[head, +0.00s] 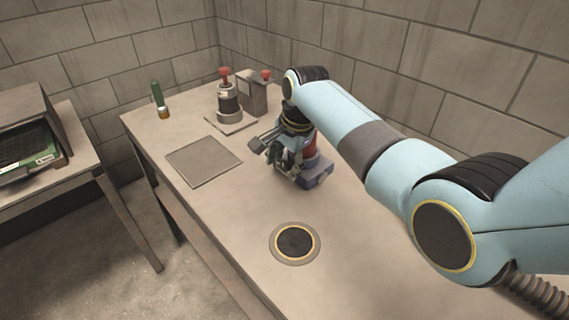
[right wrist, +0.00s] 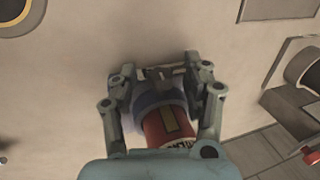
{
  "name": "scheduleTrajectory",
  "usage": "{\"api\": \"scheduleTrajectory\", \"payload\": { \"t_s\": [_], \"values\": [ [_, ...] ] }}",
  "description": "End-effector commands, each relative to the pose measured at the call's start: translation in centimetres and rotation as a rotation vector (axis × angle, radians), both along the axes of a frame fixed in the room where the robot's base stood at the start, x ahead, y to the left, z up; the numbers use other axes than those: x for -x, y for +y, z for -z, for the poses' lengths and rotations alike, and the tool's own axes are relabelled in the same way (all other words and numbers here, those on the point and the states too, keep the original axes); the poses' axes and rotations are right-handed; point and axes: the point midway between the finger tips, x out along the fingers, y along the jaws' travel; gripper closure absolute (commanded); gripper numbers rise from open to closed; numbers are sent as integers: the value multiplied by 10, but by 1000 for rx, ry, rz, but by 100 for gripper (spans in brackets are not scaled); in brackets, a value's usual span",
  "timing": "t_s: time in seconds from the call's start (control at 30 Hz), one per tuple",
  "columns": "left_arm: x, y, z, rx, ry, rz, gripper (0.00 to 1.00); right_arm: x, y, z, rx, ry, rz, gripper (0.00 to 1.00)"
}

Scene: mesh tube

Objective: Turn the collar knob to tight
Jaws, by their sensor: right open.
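A device with a red labelled body (right wrist: 168,128) and a blue-grey collar (right wrist: 150,95) lies between the fingers of my right gripper (right wrist: 160,72) in the right wrist view. The fingers are open, one on each side; I cannot tell whether they touch it. In the head view, my right gripper (head: 272,160) is low over the table, with the red body (head: 310,148) and blue-grey base (head: 320,174) partly hidden behind it. Any tight mark on the collar is not readable. My left gripper is not in view.
A cylinder with a red top (head: 228,100) and a box with a red knob (head: 254,92) stand at the back. A green tube (head: 158,98) stands back left. A flat square plate (head: 203,160) and a round pad (head: 295,243) lie on the table (head: 225,200). A block wall is behind.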

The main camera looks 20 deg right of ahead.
Motion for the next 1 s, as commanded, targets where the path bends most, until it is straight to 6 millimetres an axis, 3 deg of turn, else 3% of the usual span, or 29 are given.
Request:
{"api": "scheduleTrajectory", "payload": {
  "t_s": [0.23, 0.6, 1.0],
  "values": [
    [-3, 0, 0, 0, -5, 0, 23, 0, 0, 0, 0, 0, 0, 52],
    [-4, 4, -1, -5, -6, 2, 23, 0, 0, 0, 0, 0, 0, 100],
    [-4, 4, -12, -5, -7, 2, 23, 2, -1, -1, -23, -62, 0, 100]
  ]
}}
